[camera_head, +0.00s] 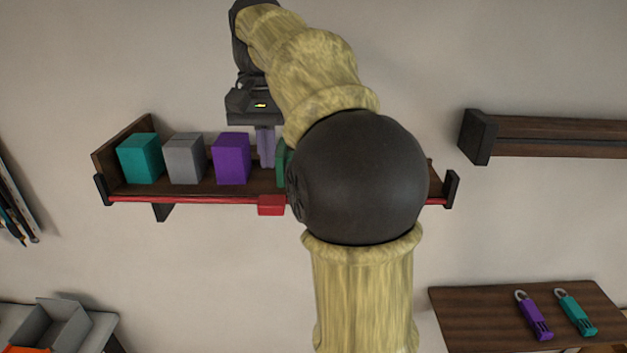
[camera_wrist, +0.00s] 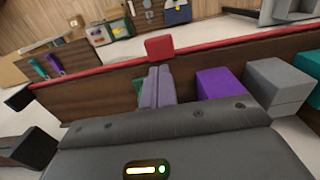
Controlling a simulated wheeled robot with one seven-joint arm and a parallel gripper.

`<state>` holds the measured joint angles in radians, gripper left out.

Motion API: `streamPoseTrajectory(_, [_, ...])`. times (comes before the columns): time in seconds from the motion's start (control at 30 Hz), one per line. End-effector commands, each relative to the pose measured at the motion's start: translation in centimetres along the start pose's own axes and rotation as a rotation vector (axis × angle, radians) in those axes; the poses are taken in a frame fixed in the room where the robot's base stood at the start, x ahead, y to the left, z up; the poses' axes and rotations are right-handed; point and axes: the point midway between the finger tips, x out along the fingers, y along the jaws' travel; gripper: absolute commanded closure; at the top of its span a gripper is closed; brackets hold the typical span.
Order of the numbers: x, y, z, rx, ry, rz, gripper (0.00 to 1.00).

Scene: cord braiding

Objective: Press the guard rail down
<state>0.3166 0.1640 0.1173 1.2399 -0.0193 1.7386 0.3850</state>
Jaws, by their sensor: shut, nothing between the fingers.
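The guard rail (camera_head: 190,201) is a thin red bar along the front edge of the wall shelf (camera_head: 190,191), between two dark end brackets. It looks low, about level with the shelf edge. A red tab (camera_head: 271,205) sits on it near the middle. My gripper (camera_head: 266,162) is shut and empty, fingers pointing down over the shelf, behind the rail and right of the purple box. In the wrist view the shut fingers (camera_wrist: 158,80) point toward the red tab (camera_wrist: 160,48), and the rail (camera_wrist: 225,49) runs across beyond them. I cannot tell whether they touch it.
Teal (camera_head: 140,158), grey (camera_head: 186,158) and purple (camera_head: 231,158) boxes stand on the shelf left of my gripper. A green thing (camera_head: 282,163) is close on its right, mostly hidden by my arm. Another shelf (camera_head: 560,136) is at the right.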

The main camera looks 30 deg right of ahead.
Motion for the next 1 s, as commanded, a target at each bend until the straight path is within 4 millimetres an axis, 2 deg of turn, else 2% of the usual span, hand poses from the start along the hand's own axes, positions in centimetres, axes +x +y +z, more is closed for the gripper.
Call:
streamPoseTrajectory(0.3, [-2.0,0.2,-0.1,0.005,0.0,0.0,1.0])
streamPoseTrajectory(1.0, [-2.0,0.1,-0.1,0.003,0.0,0.0,1.0])
